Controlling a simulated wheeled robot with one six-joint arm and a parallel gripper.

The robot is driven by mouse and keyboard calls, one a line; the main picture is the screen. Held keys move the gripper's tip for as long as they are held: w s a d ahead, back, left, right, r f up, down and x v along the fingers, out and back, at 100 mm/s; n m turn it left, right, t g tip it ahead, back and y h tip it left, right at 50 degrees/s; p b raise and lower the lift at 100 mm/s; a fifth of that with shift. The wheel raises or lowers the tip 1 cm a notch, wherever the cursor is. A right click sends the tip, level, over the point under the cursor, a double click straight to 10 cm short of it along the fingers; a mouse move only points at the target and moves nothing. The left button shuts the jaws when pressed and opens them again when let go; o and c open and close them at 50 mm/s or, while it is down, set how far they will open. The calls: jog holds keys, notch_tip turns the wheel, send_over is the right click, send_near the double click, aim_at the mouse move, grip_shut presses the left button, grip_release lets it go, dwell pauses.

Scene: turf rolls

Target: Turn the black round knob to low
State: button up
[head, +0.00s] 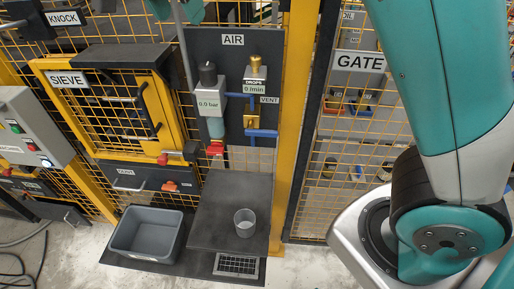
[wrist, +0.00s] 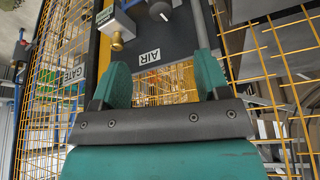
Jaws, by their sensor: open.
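The black round knob (head: 208,72) sits on top of the pressure unit (head: 209,103), which reads 0.0 bar, on the dark AIR panel (head: 285,52). In the wrist view, which looks upside down, the black knob (wrist: 160,11) is at the top with a pale mark on it. My gripper (wrist: 163,78) is open and empty in the wrist view. Its fingers stand apart from the knob, with the AIR sign (wrist: 150,56) and yellow mesh showing between them. My gripper is out of the head view. No low marking is readable around the knob.
A brass knob (head: 256,63) stands on the drops unit right of the black knob and also shows in the wrist view (wrist: 116,41). A blue VENT lever (head: 262,133) is below. A shelf with a clear cup (head: 245,222) and a grey bin (head: 147,233) stand lower.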

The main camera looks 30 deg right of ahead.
jog(key=s+d+f+n+y+b, duration=0.2)
jog(key=s+d+f+n+b, duration=0.2)
jog(key=s+f+n+b, duration=0.4)
jog(key=s+a+f+n+g+y+b, duration=0.1)
jog(key=s+f+n+y, duration=0.1)
jog(key=s+f+n, duration=0.3)
jog(key=s+a+f+n+g+y+b, duration=0.1)
jog(key=s+a+f+n+y+b, duration=0.1)
jog(key=s+f, duration=0.5)
jog(key=shift+s+a+f+n+y, duration=0.15)
jog(key=shift+s+n+y, duration=0.95)
jog(key=shift+s, duration=2.1)
jog(key=shift+n+h, duration=0.3)
